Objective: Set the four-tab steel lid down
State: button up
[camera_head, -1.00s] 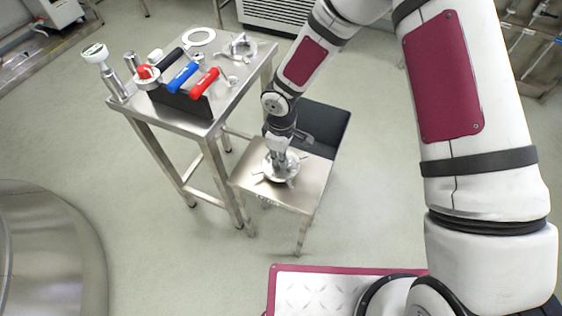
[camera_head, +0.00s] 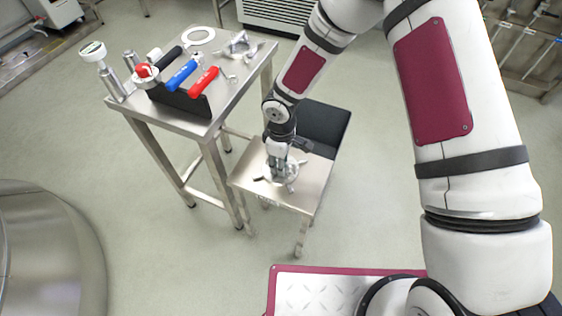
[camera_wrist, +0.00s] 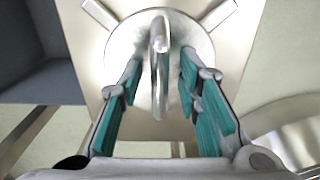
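The four-tab steel lid (camera_head: 292,174) is a round metal disc with an upright loop handle. It lies flat on the small steel table (camera_head: 313,190), as far as I can tell in contact. In the wrist view the lid (camera_wrist: 118,46) fills the upper middle, with tabs at its rim and the handle (camera_wrist: 160,65) standing up at its centre. My gripper (camera_wrist: 160,70) is open, its teal-padded fingers on either side of the handle with a visible gap on both sides. In the head view my gripper (camera_head: 278,170) is low over the lid and hides part of it.
A taller steel table (camera_head: 222,105) stands to the left, bearing a dark rack with red (camera_head: 203,81) and blue (camera_head: 183,75) handled tools, a white ring (camera_head: 198,36) and metal fittings. A dark box-like thing (camera_head: 325,124) is behind the small table.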

notch_tip(320, 180, up, 12)
jog(key=p, duration=0.2)
jog(key=shift+r, duration=0.15)
jog(key=s+d+r+m+t+h, duration=0.1)
jog(key=s+d+r+m, duration=0.25)
jog(key=d+r, duration=0.65)
jog(key=s+d+r+m+h, duration=0.2)
jog(key=s+d+r+m, duration=0.15)
jog(key=d+r, duration=0.6)
jog(key=s+d+r+m+y, duration=0.1)
jog(key=s+r+m, duration=0.2)
jog(key=s, duration=0.8)
jog(key=s+d+r+m+y, duration=0.1)
jog(key=s+r+m, duration=0.3)
jog(key=s, duration=0.7)
notch_tip(320, 180, up, 2)
jog(key=shift+d+r+t+y, duration=0.15)
jog(key=shift+r+t+y, duration=0.15)
jog(key=shift+y, duration=0.2)
